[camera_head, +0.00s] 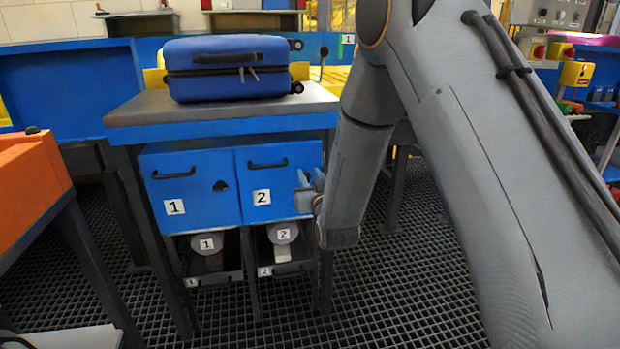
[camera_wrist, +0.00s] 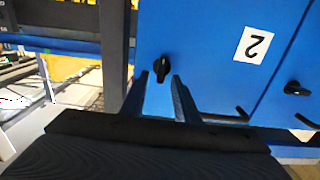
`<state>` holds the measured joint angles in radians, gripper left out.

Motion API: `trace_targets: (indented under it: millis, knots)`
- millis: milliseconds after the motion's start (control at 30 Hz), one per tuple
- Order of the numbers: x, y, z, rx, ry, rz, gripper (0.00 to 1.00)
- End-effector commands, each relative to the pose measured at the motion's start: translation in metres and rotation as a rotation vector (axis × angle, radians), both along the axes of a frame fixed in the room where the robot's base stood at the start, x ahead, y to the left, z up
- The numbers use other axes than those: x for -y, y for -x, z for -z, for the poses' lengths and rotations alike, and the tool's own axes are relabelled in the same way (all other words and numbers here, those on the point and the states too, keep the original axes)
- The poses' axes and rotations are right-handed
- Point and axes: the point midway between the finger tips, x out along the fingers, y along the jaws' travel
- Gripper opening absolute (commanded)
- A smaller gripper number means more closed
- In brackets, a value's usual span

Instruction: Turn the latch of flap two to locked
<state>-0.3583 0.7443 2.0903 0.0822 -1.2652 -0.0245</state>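Flap two (camera_head: 281,209) is a blue panel with a white "2" label and a dark bar handle, closed flush beside flap one. Its black latch (camera_wrist: 161,68) shows in the wrist view, its grip pointing roughly up and down in the picture. The head view hides this latch behind my gripper (camera_head: 306,190), which is at the flap's right edge. In the wrist view, my gripper (camera_wrist: 158,82) has its fingers apart, one on each side of the latch, with gaps visible. I cannot tell whether either finger touches it. The wrist view looks inverted.
Flap one (camera_head: 193,208) has its own black latch (camera_head: 220,186). A blue suitcase (camera_head: 228,68) lies on the bench top (camera_head: 130,111) above. Dark trays (camera_head: 215,280) with numbered round pieces sit below the flaps. An orange unit (camera_head: 30,180) stands at the left.

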Motion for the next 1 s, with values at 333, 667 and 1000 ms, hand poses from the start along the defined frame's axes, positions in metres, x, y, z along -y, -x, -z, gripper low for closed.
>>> trace_targets:
  millis: [333,667,1000]
  knots:
    - [0.0001,0.0,-0.0001,0.0,0.0,0.0,0.03]
    - [-0.0005,0.0004,0.0,0.008,0.031,0.0,0.0]
    - [-0.0043,0.0018,-0.0001,0.064,0.234,0.0,0.0]
